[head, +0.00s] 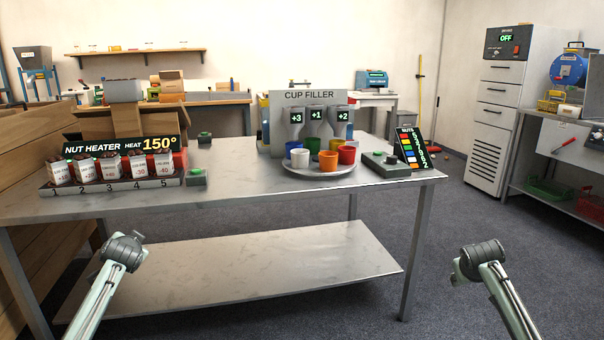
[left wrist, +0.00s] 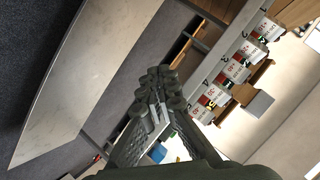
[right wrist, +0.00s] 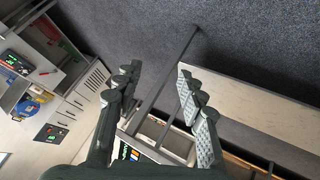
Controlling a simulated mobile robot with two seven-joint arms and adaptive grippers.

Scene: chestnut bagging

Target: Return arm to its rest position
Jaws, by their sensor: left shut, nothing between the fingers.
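My left gripper (left wrist: 162,92) shows in the left wrist view with its fingers together and nothing between them. My right gripper (right wrist: 157,86) shows in the right wrist view with its fingers spread wide and empty. In the head view my two arms rise from the lower left and lower right corners, both in front of the table. No gripper fingers can be made out there. The steel table (head: 250,196) carries the nut heater (head: 112,172) at left and the cup filler (head: 305,112) at the back. Neither arm touches the table or its objects in the head view.
A round tray (head: 320,171) with several coloured cups stands before the cup filler. A green-button box (head: 381,164) and a colour chart (head: 411,149) are at the table's right. A lower shelf (head: 255,262) spans below. Wooden crates (head: 30,150) stand left.

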